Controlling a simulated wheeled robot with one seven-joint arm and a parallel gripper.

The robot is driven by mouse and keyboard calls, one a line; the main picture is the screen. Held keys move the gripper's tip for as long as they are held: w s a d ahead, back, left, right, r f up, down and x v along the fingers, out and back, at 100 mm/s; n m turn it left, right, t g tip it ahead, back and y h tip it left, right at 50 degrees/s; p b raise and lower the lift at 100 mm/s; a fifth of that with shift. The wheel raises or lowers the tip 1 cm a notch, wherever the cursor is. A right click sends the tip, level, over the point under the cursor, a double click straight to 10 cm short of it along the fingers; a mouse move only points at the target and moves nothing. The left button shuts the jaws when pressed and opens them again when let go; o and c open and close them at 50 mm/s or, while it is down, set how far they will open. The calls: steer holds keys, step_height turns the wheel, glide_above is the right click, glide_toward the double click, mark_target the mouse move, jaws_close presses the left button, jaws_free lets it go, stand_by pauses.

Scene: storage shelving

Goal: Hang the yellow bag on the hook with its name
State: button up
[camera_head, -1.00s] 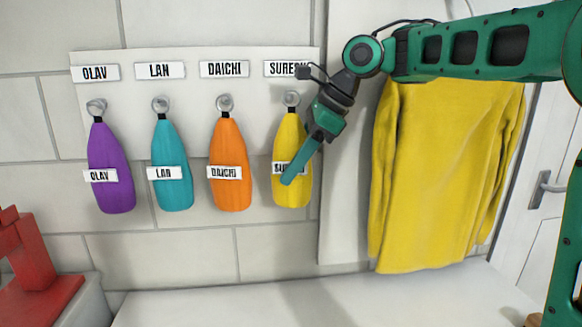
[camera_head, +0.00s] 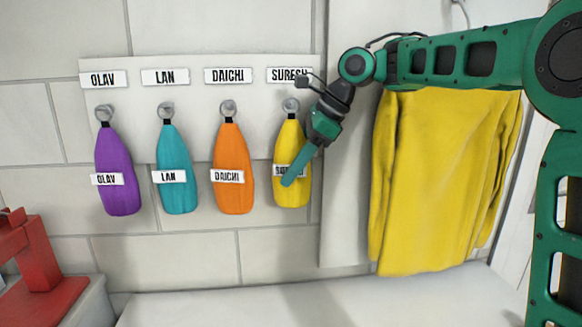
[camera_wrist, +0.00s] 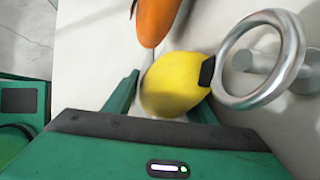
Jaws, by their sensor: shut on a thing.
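The yellow bag (camera_head: 292,140) is upright just under the hook (camera_head: 291,104) below the SURESH name sign (camera_head: 289,75). A name tag on the bag is partly covered by my gripper (camera_head: 288,180), which reaches it from the right. In the wrist view the yellow bag (camera_wrist: 172,80) lies between the fingers of my gripper (camera_wrist: 165,103), which is shut on it. The bag's black strap (camera_wrist: 207,72) meets the left rim of the metal ring-shaped hook (camera_wrist: 290,50). I cannot tell whether the strap is looped over it.
Purple (camera_head: 118,150), teal (camera_head: 173,150) and orange (camera_head: 231,150) bags hang on hooks to the left under OLAV, LAN and DAICHI signs. A yellow sweater (camera_head: 440,180) hangs right, near my arm. A red object (camera_head: 30,255) stands lower left. The white surface (camera_head: 240,308) below is clear.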

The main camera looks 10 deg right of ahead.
steer(key=shift+w+d, duration=0.1)
steer(key=shift+w, duration=0.15)
